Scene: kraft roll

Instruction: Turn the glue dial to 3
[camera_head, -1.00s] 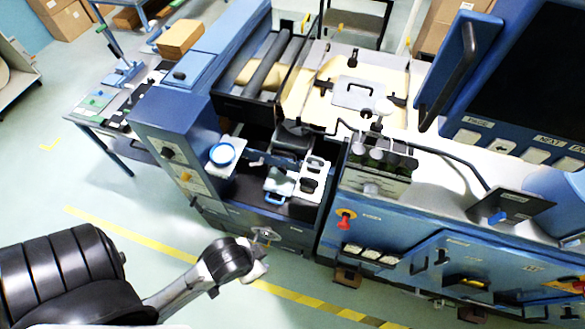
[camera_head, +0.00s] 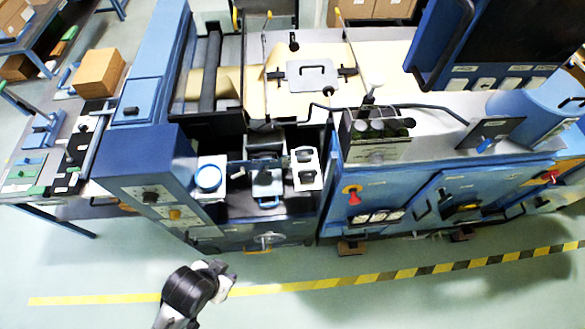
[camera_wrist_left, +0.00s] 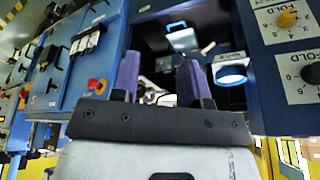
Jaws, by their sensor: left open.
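Two dials sit on the blue cabinet's front panel in the head view: a black dial (camera_head: 150,197) and an orange-yellow dial (camera_head: 174,213) lower right of it. In the left wrist view the orange dial (camera_wrist_left: 288,18) and the black dial (camera_wrist_left: 312,73) are on white numbered plates at the right edge. The black one is partly cut off. One label looks like "FOLD"; I cannot tell which dial is marked glue or their exact settings. My left gripper (camera_head: 222,278) is in front of the machine, apart from the dials. Its purple fingers (camera_wrist_left: 160,85) are open and empty.
The blue machine front has a bay with a blue-ringed round part (camera_head: 208,178) and a red knob (camera_head: 353,196) farther right. A side table (camera_head: 60,160) stands at left. A yellow floor stripe (camera_head: 100,300) crosses clear floor.

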